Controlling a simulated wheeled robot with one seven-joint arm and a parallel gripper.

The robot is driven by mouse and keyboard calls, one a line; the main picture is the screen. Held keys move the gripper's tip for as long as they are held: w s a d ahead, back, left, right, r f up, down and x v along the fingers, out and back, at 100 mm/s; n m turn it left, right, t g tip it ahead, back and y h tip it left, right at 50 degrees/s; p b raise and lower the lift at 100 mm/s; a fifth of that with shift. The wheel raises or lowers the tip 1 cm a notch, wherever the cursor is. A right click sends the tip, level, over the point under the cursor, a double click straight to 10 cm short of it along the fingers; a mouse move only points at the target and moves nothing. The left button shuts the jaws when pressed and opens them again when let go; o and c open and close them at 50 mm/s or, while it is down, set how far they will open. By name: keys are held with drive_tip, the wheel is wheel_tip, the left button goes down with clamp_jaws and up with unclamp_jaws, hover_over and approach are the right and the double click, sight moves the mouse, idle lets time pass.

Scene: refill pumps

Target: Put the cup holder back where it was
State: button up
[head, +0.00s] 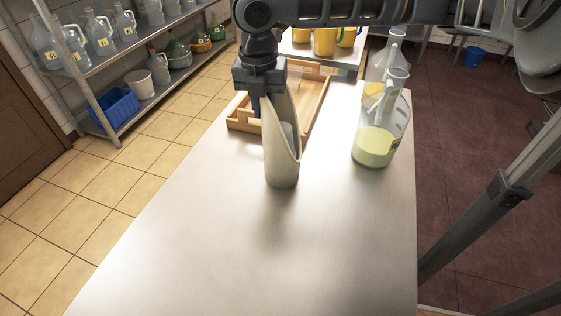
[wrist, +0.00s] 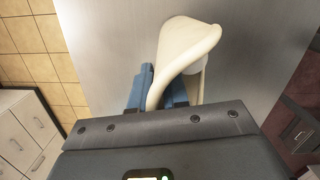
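The cup holder (head: 281,152) is a tall beige sleeve with a slanted, cut-away opening. It is upright over the metal table, left of the pitcher in the head view. In the wrist view the cup holder (wrist: 185,50) shows its curved rim, with its wall running between my blue fingers. My gripper (head: 257,106) is at its upper left side, shut on that wall; the fingers also show in the wrist view (wrist: 160,92). Something pale sits inside the holder, mostly hidden. I cannot tell whether the holder's base touches the table.
A wooden tray (head: 309,114) with compartments lies behind the holder. A clear pitcher (head: 378,143) with yellow liquid stands to the right, a clear bottle (head: 391,55) behind it. Yellow mugs (head: 325,41) stand further back. The table's (head: 260,265) front is clear.

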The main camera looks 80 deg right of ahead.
clamp_jaws()
idle(1.2)
